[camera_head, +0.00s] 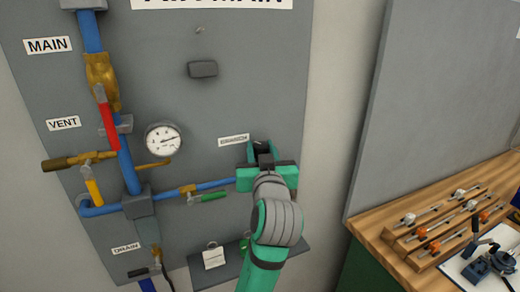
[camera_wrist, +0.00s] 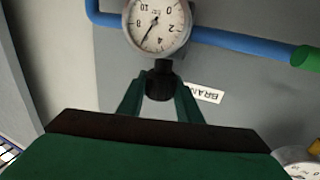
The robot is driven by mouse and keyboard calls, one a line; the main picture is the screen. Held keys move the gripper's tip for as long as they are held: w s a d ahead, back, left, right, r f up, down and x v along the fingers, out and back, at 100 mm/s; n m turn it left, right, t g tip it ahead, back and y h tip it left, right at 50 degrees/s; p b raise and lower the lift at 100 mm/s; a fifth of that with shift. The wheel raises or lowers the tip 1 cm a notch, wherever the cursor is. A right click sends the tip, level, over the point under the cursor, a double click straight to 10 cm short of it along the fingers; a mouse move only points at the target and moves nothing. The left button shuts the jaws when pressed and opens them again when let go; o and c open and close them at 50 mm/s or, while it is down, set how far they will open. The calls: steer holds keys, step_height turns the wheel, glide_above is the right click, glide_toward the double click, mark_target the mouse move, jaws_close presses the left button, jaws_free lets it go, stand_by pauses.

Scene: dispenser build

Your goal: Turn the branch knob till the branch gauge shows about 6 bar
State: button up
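The branch knob (camera_wrist: 160,84) is black and sits just below the branch gauge in the wrist view. My gripper (camera_wrist: 160,88) has its two green fingers on either side of the knob, and they appear closed on it. The branch gauge (camera_wrist: 157,24) is a round white dial, seen upside down and cut by the top edge. Its dark needle points close to the 6 mark. In the head view my gripper (camera_head: 263,155) is at the panel, right of the branch label (camera_head: 233,140), and it hides the knob and most of the gauge.
Another gauge (camera_head: 163,139) is on the grey panel (camera_head: 240,90) at the left. A red lever (camera_head: 106,117), a yellow lever (camera_head: 93,191) and a green lever (camera_head: 208,197) are on the blue pipes. A small shelf with tags is below. A wooden bench (camera_head: 425,240) stands at right.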

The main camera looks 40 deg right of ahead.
steer(key=shift+d, duration=0.1)
steer(key=shift+n+y, duration=0.3)
steer(key=shift+y, duration=0.1)
steer(key=shift+n+t+y, duration=0.7)
steer(key=shift+n+y, duration=0.1)
steer(key=shift+y, duration=0.4)
steer(key=o, duration=1)
steer(key=shift+o, duration=0.2)
steer(key=shift+s, duration=0.1)
steer(key=v, duration=1)
steer(key=shift+s+a, duration=0.2)
steer(key=shift+a, duration=0.05)
